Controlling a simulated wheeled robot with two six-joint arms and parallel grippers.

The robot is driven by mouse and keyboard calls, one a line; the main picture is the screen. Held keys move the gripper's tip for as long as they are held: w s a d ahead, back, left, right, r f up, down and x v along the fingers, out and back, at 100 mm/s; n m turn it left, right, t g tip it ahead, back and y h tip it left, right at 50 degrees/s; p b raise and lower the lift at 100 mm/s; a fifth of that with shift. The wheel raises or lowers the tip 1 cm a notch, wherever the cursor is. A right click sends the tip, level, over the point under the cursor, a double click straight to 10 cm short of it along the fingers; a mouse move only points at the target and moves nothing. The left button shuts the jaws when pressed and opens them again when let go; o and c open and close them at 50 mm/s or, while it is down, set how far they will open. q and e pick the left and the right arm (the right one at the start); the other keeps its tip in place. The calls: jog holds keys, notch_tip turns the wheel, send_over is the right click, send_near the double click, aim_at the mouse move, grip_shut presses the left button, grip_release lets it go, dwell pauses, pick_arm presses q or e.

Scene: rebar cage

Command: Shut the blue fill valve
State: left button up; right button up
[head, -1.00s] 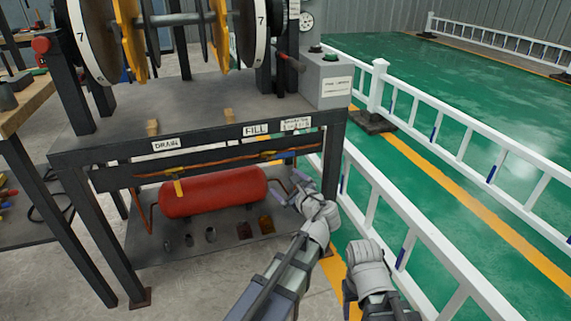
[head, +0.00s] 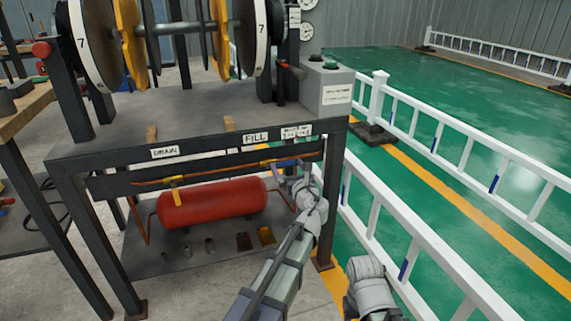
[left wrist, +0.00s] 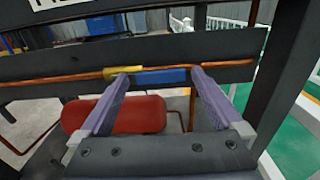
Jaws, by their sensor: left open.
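The blue fill valve handle (left wrist: 162,76) lies level along the copper pipe in the left wrist view, beside a yellow valve body (left wrist: 123,71). In the head view, the yellow fill valve body (head: 265,163) sits below the FILL label (head: 255,138); my gripper partly covers the handle there. My left gripper (head: 280,173) is open in front of the pipe. In the left wrist view its two purple fingers (left wrist: 160,77) point at the pipe, one toward each end of the handle. Contact cannot be told.
A red tank (head: 212,203) lies under the pipe. A yellow drain valve handle (head: 177,196) hangs below the DRAIN label (head: 165,152). A dark frame leg (head: 331,200) stands close right of my left gripper. White railing (head: 415,230) runs further right.

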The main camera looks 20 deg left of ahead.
pick_arm(q)
jog(key=x, duration=0.2)
jog(key=shift+w+a, duration=0.15)
jog(key=shift+w, duration=0.05)
grip_shut()
dwell(0.7)
